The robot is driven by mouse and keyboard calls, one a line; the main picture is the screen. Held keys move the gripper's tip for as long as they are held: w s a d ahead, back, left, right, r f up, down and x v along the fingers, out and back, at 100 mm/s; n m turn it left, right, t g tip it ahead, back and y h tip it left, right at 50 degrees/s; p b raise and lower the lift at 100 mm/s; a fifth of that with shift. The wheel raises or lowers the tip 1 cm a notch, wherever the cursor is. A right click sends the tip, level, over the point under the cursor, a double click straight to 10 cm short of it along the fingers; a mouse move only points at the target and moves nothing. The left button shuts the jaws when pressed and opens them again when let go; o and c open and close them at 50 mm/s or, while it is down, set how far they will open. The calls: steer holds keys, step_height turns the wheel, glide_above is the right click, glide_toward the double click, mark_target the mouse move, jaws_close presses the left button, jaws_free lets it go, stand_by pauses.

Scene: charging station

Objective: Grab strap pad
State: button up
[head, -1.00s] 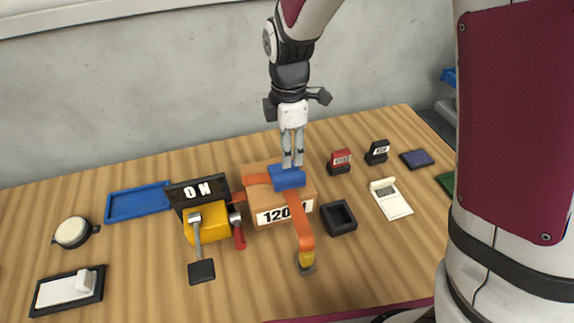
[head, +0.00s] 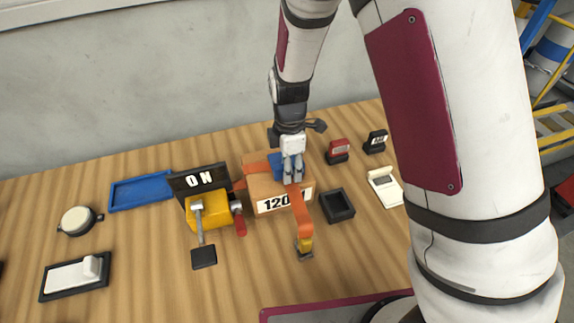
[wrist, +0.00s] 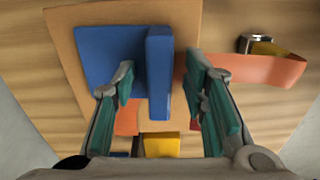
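The blue strap pad (head: 278,161) lies on top of a brown box (head: 264,190), on the orange strap (head: 301,213). In the wrist view the pad shows as a flat blue plate (wrist: 102,55) with a raised blue ridge (wrist: 159,85). My gripper (head: 292,181) is down over the pad, hiding part of it in the head view. In the wrist view my gripper (wrist: 160,66) is open, one finger on each side of the ridge. Gaps show between the ridge and both fingers.
A yellow device (head: 209,212) with a lever and an ON sign (head: 199,180) stand left of the box. A black open holder (head: 337,206) is close on its right.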

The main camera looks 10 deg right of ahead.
jaws_close()
steer(key=shift+r, duration=0.1)
